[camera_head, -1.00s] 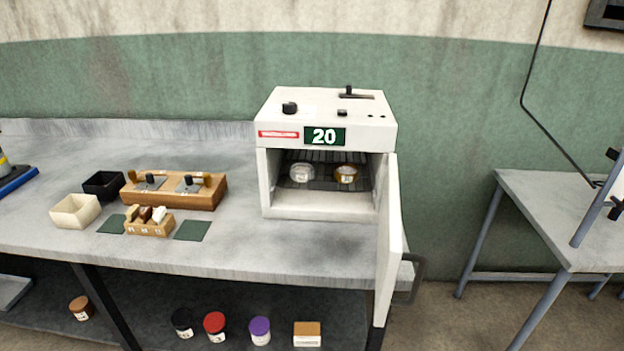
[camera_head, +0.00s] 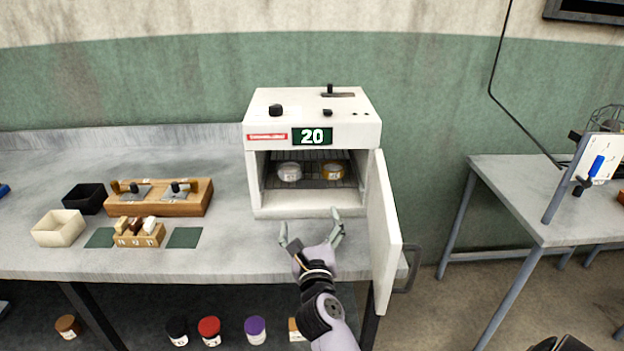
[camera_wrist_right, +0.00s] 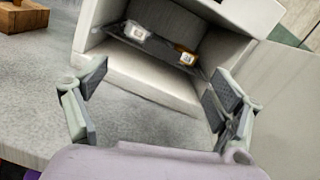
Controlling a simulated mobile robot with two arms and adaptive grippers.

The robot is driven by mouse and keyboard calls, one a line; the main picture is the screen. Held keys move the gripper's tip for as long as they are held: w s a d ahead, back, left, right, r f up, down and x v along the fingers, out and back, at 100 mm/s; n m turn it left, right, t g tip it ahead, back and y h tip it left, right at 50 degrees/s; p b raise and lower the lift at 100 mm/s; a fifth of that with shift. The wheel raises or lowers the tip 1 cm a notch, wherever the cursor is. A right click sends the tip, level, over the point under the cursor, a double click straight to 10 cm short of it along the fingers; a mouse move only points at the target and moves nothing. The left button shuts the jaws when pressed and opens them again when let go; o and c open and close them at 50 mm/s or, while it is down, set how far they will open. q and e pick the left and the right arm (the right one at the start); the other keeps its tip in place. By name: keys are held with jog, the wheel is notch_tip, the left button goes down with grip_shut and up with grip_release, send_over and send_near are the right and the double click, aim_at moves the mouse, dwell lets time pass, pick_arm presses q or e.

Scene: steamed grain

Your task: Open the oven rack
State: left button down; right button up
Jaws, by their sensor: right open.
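The white oven (camera_head: 312,150) stands on the grey bench, its display reading 20. Its door (camera_head: 383,235) is swung open to the right. Inside, a dark wire rack (camera_head: 307,171) bears a white-lidded container (camera_head: 289,172) and a gold-lidded one (camera_head: 332,172). My right gripper (camera_head: 312,232) is open and empty in front of the oven's lower front edge, left of the door. In the right wrist view, the rack (camera_wrist_right: 155,50) and both containers show beyond the open fingers (camera_wrist_right: 155,105), which are apart from the rack. My left gripper is not in view.
On the bench at left are a wooden block with metal parts (camera_head: 165,205), a small block holder (camera_head: 139,238), a white box (camera_head: 59,230) and a black box (camera_head: 86,198). Several lidded jars stand on the shelf below.

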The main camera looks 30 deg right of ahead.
jog(key=d+m+g, duration=0.1)
jog(key=m, duration=0.2)
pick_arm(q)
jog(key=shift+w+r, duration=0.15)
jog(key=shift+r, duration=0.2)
pick_arm(e)
send_near(312, 180)
jog(key=x, duration=1)
jog(key=shift+w+d, duration=0.15)
jog(key=shift+c, duration=0.2)
